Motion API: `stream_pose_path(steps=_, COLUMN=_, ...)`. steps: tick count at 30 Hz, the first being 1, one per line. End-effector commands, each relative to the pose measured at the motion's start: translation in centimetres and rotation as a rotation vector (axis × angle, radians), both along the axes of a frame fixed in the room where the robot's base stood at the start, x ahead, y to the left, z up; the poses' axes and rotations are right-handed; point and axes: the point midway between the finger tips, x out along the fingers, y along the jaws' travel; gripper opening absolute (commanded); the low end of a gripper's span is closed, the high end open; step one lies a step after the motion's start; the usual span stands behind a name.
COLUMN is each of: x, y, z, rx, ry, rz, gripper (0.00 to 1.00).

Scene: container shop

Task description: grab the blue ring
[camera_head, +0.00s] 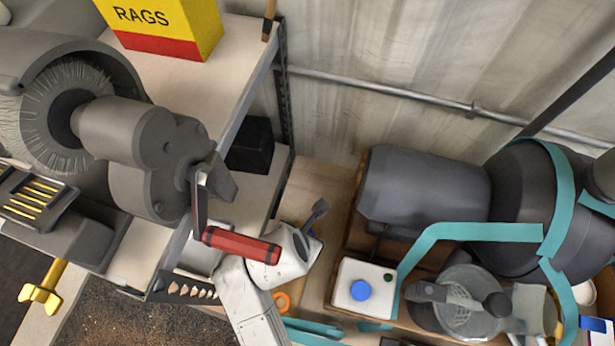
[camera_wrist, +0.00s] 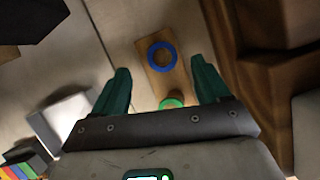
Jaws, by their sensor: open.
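The blue ring (camera_wrist: 151,61) lies flat on a small wooden board in the wrist view, ahead of my gripper. My gripper (camera_wrist: 160,66) is open, with one teal finger to the left of the ring and one to the right in the picture. I see nothing held between them. The gap in height between fingers and ring is hard to tell. A green round piece (camera_wrist: 171,103) shows on the near part of the board, partly hidden by the gripper body. In the head view I cannot clearly make out the blue ring; my white arm covers part of that area.
A brown wooden structure (camera_wrist: 256,95) stands close on the right in the wrist view. A pale box (camera_wrist: 62,118) is at left.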

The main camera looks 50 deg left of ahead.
Motion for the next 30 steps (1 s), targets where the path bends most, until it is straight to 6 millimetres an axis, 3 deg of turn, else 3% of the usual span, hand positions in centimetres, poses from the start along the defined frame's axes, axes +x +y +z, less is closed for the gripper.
stream_pose_path(steps=9, x=1.1, y=0.3, z=-3.6, rx=0.000, ry=0.001, rz=-0.002, gripper=0.75)
stream_pose_path(steps=18, x=1.3, y=0.4, z=-4.1, rx=0.000, ry=0.001, rz=-0.002, gripper=0.75)
stream_pose_path(steps=30, x=1.2, y=0.4, z=-4.1, rx=0.000, ry=0.001, rz=-0.002, gripper=0.38)
